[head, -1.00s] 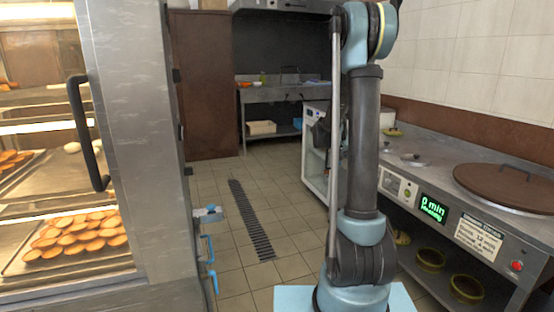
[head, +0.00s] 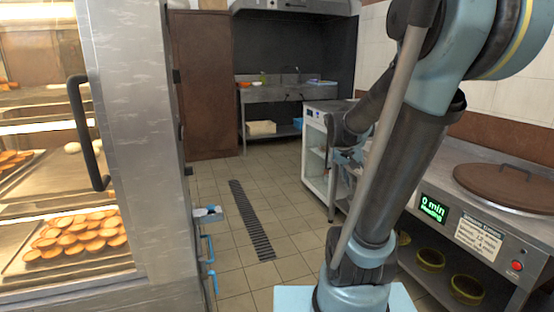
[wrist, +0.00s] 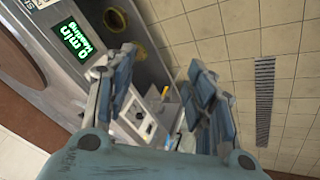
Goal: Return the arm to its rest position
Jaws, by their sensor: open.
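My gripper (head: 348,158) shows in the head view beyond my raised arm, partly hidden by it, near the white-fronted unit at the counter's far end. In the wrist view, my gripper (wrist: 162,90) has its two blue-grey fingers spread apart, with nothing between them. My arm leans up and to the right from its base and bends at the top, with the forearm reaching down and away. The wrist view is tilted and looks down past the counter front to the floor.
The counter (head: 505,235) with a brown round lid (head: 510,185) and a green display (head: 433,208) runs along the right. A glass-fronted oven cabinet (head: 135,130) with baked goods stands left.

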